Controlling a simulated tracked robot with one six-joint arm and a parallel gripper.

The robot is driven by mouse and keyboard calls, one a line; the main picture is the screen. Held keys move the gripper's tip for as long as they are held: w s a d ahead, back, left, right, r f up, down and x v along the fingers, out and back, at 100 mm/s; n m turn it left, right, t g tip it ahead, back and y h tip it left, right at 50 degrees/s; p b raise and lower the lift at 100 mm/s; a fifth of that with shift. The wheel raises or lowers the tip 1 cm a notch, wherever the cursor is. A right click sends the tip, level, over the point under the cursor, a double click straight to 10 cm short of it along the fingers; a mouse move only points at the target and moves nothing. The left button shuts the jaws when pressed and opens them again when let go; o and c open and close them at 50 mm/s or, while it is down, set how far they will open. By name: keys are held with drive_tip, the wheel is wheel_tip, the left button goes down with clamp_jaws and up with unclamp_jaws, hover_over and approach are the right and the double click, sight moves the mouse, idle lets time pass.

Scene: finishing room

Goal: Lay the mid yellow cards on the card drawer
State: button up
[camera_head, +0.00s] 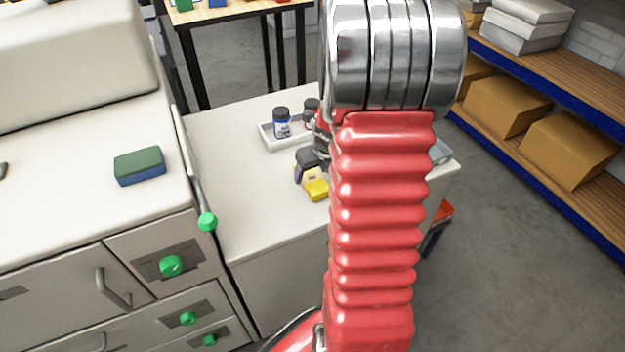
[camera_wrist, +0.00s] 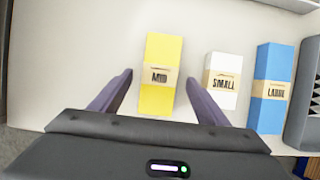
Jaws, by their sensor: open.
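The mid yellow cards (camera_wrist: 159,52) are a yellow stack with a tan band marked MID, lying on the white counter. They also show in the head view (camera_head: 317,190), partly hidden by my arm. My gripper (camera_wrist: 158,95) is open, its two purple fingers on either side of the near part of the yellow stack, apart from it. In the head view my gripper (camera_head: 305,168) is just behind the yellow cards. I cannot tell which thing in view is the card drawer.
White cards (camera_wrist: 223,80) marked SMALL and blue cards (camera_wrist: 270,88) marked LARGE lie to the right of the yellow stack. A grey container (camera_wrist: 306,105) stands at the far right. A white tray (camera_head: 266,137) holds dark jars. Left is a cabinet with green knobs (camera_head: 172,265).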

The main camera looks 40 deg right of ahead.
sight(313, 178)
drive_tip(key=shift+x, duration=1.2)
drive_tip(key=c, duration=1.4)
drive_tip(key=shift+r, duration=0.15)
wheel_tip(313, 178, up, 10)
drive_tip(key=shift+f, duration=0.1)
